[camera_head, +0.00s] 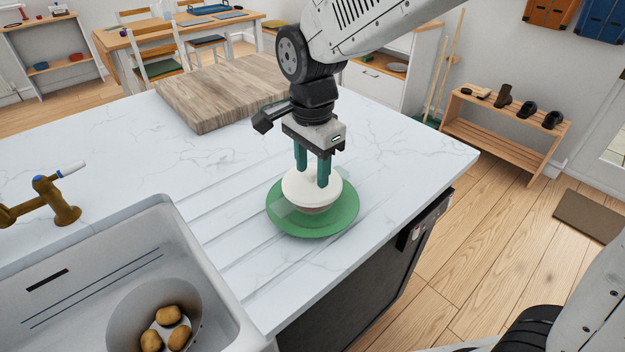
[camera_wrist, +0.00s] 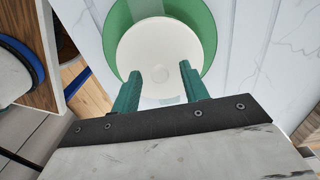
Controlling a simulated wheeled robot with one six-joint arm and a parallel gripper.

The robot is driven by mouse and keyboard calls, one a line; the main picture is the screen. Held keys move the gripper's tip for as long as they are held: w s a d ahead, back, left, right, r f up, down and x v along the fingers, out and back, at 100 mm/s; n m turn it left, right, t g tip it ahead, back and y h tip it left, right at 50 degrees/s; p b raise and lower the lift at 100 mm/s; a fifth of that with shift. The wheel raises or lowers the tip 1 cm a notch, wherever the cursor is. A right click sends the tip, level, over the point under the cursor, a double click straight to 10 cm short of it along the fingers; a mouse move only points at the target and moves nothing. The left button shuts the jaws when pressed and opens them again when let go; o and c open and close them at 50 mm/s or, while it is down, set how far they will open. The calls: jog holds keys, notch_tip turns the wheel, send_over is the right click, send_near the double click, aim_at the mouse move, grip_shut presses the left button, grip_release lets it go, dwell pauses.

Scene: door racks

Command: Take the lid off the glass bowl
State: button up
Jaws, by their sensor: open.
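The white round lid (camera_head: 304,188) rests on the glass bowl (camera_head: 316,212), which stands on a green plate (camera_head: 346,220) on the counter. The bowl is mostly hidden under the lid. The lid (camera_wrist: 158,48) also shows in the wrist view, inside the green plate's rim (camera_wrist: 206,30). My gripper (camera_head: 313,178) points down just over the lid, its two green fingers apart. In the wrist view my gripper (camera_wrist: 158,82) has its fingertips spread over the lid's near part. I cannot tell whether a knob stands between them.
The white marble counter (camera_head: 400,150) has free room around the plate; its front edge is close on the right. A wooden board (camera_head: 220,88) lies behind. A sink with several potatoes (camera_head: 168,314) and a brass tap (camera_head: 58,205) are at the left.

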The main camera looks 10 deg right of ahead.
grip_shut()
jog(key=shift+r, duration=0.1)
